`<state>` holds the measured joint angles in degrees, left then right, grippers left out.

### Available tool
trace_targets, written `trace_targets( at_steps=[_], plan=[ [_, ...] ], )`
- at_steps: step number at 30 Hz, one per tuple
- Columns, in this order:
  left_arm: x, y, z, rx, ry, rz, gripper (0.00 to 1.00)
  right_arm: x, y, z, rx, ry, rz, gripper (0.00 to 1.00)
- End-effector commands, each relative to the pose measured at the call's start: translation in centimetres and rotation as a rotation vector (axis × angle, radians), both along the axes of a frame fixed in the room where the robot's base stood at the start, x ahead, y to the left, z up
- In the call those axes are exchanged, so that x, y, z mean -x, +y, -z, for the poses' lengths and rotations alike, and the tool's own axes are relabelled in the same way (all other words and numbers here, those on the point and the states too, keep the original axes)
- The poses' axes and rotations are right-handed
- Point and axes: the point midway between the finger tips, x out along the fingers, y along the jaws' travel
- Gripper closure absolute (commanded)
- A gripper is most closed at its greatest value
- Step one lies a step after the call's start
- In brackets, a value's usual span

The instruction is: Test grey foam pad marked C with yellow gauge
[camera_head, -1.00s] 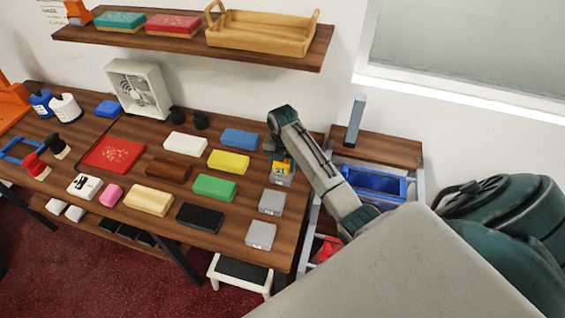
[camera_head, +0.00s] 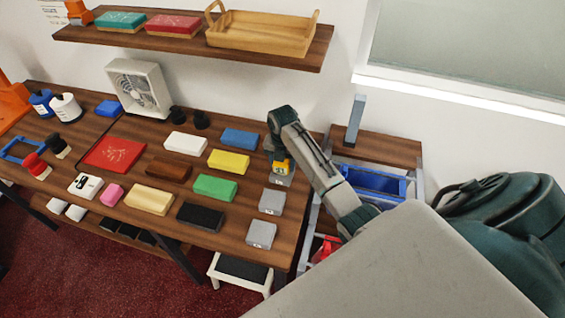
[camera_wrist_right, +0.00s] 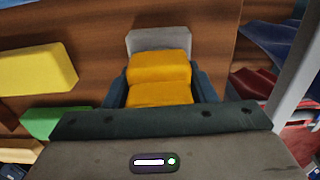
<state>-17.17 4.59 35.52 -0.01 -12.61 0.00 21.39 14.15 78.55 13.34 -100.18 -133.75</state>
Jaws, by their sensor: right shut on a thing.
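My right gripper (camera_head: 279,158) is shut on the yellow gauge (camera_head: 282,167), which also shows orange-yellow between the fingers in the right wrist view (camera_wrist_right: 158,80). The gauge is over the rearmost grey pad (camera_head: 283,179), and part of that pad shows just beyond the gauge in the right wrist view (camera_wrist_right: 158,40). I cannot tell whether they touch. Two more grey pads, a middle one (camera_head: 271,201) and a front one (camera_head: 261,234), lie in the same column. Small marks on the pads are too small to read. My left gripper is not in view.
Left of the grey pads lie a blue block (camera_head: 240,138), a yellow block (camera_head: 228,161), a green block (camera_head: 215,187) and a black block (camera_head: 200,216). A blue bin (camera_head: 375,182) stands right of the table. A shelf (camera_head: 190,42) hangs above the back.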

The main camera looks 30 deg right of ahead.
Motion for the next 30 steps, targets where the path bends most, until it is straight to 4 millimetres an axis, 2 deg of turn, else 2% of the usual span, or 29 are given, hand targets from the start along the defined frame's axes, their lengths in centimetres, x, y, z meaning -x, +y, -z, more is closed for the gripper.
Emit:
trace_targets(
  at_steps=[7,16,18,30],
  plan=[
    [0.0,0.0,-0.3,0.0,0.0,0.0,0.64,0.1,0.0,-0.1,-0.002,0.004,0.0,0.68],
    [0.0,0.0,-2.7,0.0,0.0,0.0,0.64,0.1,0.0,-2.8,-0.001,0.002,0.0,0.68],
    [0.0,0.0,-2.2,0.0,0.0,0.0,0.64,0.0,0.0,-3.0,0.0,0.001,0.0,0.68],
    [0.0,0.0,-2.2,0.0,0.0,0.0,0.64,0.0,0.0,-6.2,0.0,0.0,0.001,0.68]
  ],
)
